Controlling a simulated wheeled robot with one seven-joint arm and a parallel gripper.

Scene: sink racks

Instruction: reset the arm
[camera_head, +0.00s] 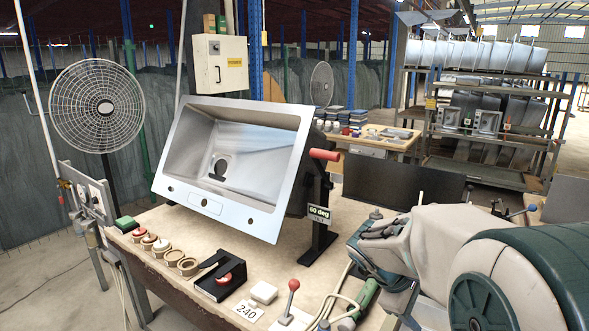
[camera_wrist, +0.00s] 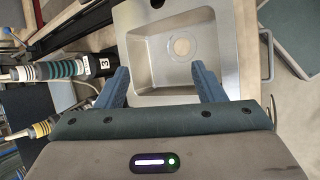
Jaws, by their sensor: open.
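My gripper (camera_wrist: 160,88) shows in the wrist view with its two blue-grey fingers spread apart and nothing between them. Beyond the fingertips is a steel sink (camera_wrist: 206,72) with a round drain. In the head view a steel sink (camera_head: 262,215) sits tilted on a dark stand marked "60 deg" on the workbench (camera_head: 150,225), left of my arm.
A fan (camera_head: 97,106) stands left. Racks (camera_head: 490,120) with sinks stand at the back right.

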